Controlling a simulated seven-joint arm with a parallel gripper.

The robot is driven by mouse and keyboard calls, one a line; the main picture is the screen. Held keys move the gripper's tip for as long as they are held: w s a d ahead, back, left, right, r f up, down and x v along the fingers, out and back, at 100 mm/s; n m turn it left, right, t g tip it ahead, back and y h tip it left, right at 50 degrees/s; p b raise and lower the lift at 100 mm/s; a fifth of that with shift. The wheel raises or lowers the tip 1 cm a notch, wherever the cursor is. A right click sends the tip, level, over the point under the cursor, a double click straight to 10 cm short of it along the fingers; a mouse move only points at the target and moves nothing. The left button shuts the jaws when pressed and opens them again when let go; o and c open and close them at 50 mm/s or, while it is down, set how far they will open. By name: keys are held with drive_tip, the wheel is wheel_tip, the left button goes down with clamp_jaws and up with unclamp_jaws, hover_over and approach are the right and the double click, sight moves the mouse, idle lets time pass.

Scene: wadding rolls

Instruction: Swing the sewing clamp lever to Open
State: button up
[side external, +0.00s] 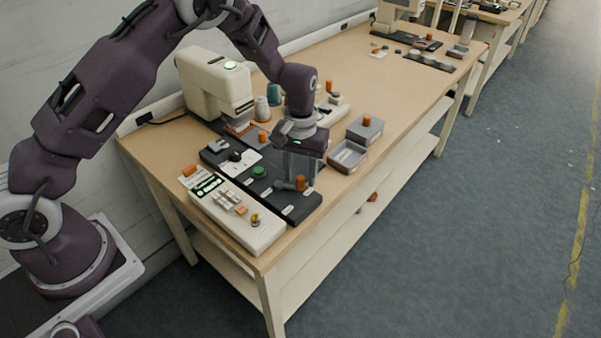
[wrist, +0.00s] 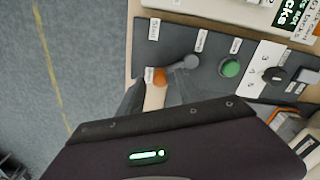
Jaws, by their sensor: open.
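The sewing clamp lever is a grey arm with an orange knob (side external: 300,183) on a dark control panel (side external: 281,199). In the wrist view the lever's grey hub (wrist: 191,62) is at the right and its orange knob (wrist: 159,77) points left, beside a small white label. The label texts there are too small to read surely. My gripper (side external: 296,172) points down over the lever end of the panel. Its fingers are open, and in the wrist view they reach toward the orange knob. Whether they touch it cannot be told.
A green button (wrist: 230,67) and a black rotary knob (wrist: 273,75) share the panel. A cream control box (side external: 236,213) lies along its front. A sewing machine (side external: 212,85) and thread cones stand behind. Grey bins (side external: 348,157) sit right of my gripper, near the table edge.

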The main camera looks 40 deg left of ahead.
sight(301, 177)
wheel_tip(301, 177, up, 7)
idle(0.3)
drive_tip(key=s+a+r+m+t+h, duration=0.1)
drive_tip(key=s+r+t, duration=0.1)
drive_tip(key=s+r, duration=0.65)
drive_tip(key=s+r+m+t, duration=0.1)
drive_tip(key=s+r, duration=0.5)
drive_tip(key=r, duration=0.5)
drive_tip(key=s+a+m+t+y, duration=0.1)
drive_tip(key=s+m+t, duration=0.1)
drive_tip(key=s, duration=1.3)
drive_tip(key=shift+s+a+r+t, duration=0.2)
drive_tip(key=shift+s+a+t, duration=0.1)
drive_tip(key=shift+s, duration=0.05)
